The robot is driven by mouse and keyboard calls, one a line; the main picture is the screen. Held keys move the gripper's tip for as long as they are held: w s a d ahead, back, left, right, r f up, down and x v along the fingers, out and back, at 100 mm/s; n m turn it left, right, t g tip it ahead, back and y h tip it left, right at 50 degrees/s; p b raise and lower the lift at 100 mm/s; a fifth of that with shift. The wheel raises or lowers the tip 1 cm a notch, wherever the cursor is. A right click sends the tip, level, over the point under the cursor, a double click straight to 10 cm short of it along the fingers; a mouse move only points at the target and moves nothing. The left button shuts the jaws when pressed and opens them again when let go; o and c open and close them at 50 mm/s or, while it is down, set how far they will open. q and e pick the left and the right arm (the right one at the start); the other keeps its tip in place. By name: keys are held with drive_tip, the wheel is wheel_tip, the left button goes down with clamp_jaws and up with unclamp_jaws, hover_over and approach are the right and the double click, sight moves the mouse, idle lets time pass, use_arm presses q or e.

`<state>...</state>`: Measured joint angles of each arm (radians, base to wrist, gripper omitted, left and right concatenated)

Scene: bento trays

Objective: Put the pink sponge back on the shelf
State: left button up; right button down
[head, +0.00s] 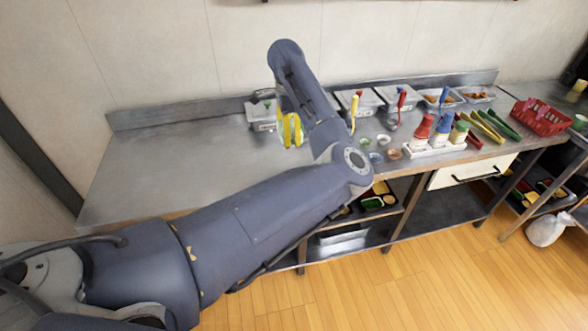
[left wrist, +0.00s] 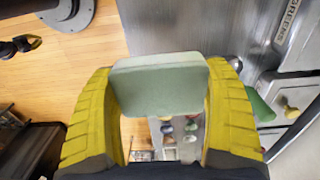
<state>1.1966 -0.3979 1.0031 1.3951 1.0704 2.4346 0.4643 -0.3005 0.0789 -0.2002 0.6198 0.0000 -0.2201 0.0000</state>
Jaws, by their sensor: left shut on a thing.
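My left gripper (head: 290,130) hangs above the back of the steel counter, its yellow fingers pointing down. In the left wrist view, its fingers (left wrist: 160,105) are shut on a pale grey-green block (left wrist: 160,84), one finger at each side. The block looks sponge-like in shape but not pink. In the head view it is mostly hidden by the fingers. I see no pink sponge in either view. A dark under-counter shelf (head: 435,218) shows below the counter. My right gripper is not in view.
The steel counter (head: 180,160) is bare on the left. Lidded containers (head: 262,115) line the back. Squeeze bottles (head: 422,132), small bowls (head: 394,154), tongs (head: 487,126) and a red basket (head: 540,116) stand to the right. My arm hides part of the counter's front edge.

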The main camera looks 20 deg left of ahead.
use_arm(q)
wheel_tip(320, 180, down, 16)
drive_tip(key=shift+f, duration=0.25)
idle(0.5)
drive_tip(key=shift+f, duration=0.15)
drive_tip(key=o, duration=1)
wheel_tip(320, 180, up, 12)
drive_tip(key=shift+r, duration=0.15)
